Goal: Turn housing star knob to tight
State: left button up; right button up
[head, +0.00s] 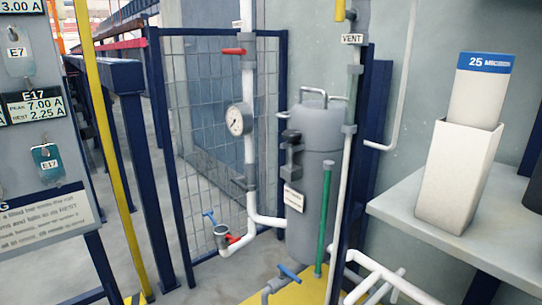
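The grey filter housing (322,190) stands upright in the middle of the head view, with a metal handle on its lid. A black knob-like part (291,140) sits on its left side near the top. Whether this is the star knob, and whether it is loose or tight, is too small to tell. A small white tag (293,199) with unreadable text hangs below it. Neither of my grippers is in view.
A white pipe with a red-handled valve (233,51) and a pressure gauge (239,119) stands left of the housing. Blue-handled valves (289,272) and a green post (323,220) are low in front. A grey shelf (500,225) holding a white box (457,175) juts in at right.

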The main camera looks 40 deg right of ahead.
aim_at(290, 137)
jog(key=u, duration=0.8)
jog(key=i, duration=1.4)
jog(key=z, duration=2.3)
